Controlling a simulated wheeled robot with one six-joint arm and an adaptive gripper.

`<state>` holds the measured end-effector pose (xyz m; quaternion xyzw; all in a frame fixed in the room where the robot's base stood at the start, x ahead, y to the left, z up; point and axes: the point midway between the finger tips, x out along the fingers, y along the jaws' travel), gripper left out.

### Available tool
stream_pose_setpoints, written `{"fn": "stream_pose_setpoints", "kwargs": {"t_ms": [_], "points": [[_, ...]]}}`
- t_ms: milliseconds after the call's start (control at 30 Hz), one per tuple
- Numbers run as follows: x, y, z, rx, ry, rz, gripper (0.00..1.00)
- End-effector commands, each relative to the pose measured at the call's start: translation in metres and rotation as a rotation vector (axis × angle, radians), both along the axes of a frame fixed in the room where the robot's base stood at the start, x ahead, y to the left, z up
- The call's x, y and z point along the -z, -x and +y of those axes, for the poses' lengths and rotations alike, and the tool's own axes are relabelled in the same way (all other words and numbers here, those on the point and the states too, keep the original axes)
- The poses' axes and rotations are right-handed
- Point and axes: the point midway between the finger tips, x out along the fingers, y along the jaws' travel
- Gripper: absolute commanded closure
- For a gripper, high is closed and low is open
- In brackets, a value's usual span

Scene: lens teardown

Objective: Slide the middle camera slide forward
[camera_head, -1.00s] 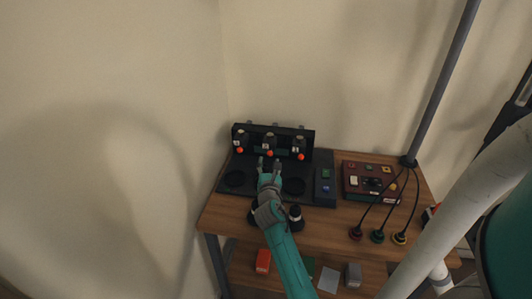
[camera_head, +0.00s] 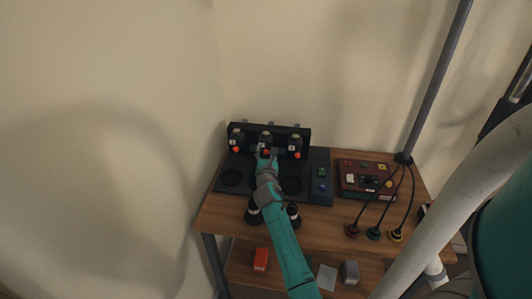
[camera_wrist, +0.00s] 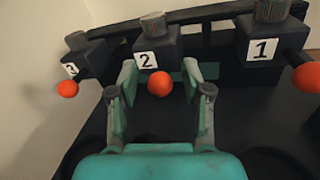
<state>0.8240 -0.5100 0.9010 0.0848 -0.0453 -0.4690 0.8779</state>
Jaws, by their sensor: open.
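The middle camera slide (camera_wrist: 154,50) is a dark block labelled 2 with an orange knob (camera_wrist: 159,84) on its front. In the head view it is the centre slide (camera_head: 265,140) of three on a black rack. My gripper (camera_wrist: 160,85) is open, with one finger on each side of the orange knob; I cannot tell whether either finger touches it. In the head view my gripper (camera_head: 265,155) reaches over the black base to the middle slide and partly hides its knob.
Slide 1 (camera_wrist: 265,45) stands right and slide 3 (camera_wrist: 88,62) left in the wrist view, each with an orange knob. A red control box (camera_head: 366,180) with cables sits on the wooden table (camera_head: 320,222) at right. Two dark round items stand at the front.

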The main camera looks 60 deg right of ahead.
Motion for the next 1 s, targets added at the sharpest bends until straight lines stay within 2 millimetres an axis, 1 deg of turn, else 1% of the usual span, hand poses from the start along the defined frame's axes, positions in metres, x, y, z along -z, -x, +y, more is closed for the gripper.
{"fn": "stream_pose_setpoints", "kwargs": {"t_ms": [33,67,100,167,200,233,267,533,667,800,900,1000], "points": [[0.0,0.0,0.0,0.0,0.0,0.0,0.51],[0.0,0.0,0.0,0.0,0.0,0.0,0.53],[0.0,0.0,0.0,0.0,0.0,0.0,0.63],[0.0,0.0,0.0,0.0,0.0,0.0,0.78],[0.0,0.0,0.0,0.0,0.0,0.0,0.88],[0.0,0.0,0.0,0.0,0.0,0.0,0.96],[0.0,0.0,0.0,0.0,0.0,0.0,1.0],[0.0,0.001,0.003,0.0,-0.001,0.001,1.0],[0.001,0.006,0.016,-0.001,0.0,0.002,1.0],[0.001,0.013,0.034,-0.001,-0.001,0.001,1.0],[0.001,0.016,0.039,0.0,-0.001,0.001,1.0],[0.001,0.016,0.038,0.0,-0.001,0.001,1.0]]}}
